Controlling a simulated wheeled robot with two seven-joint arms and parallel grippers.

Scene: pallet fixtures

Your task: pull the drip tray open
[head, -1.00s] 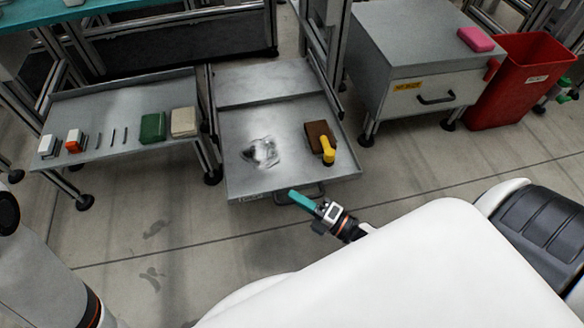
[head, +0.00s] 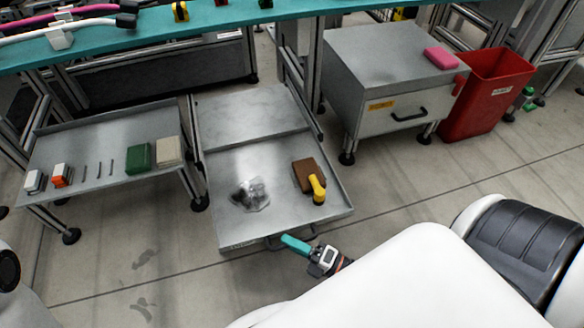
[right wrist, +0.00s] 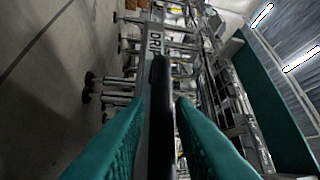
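The drip tray (head: 235,215) is a shallow grey metal tray, slid well out towards me from its low frame. The right gripper also fills the lower right wrist view (right wrist: 160,112). My left gripper is out of view.
A low side table (head: 100,185) at left holds small blocks, thin rods, a green block and a beige block. A grey drawer cabinet (head: 350,75) with a pink block, and a red bin (head: 490,90), stand right. A teal bench (head: 300,12) crosses the back. Floor in front is clear.

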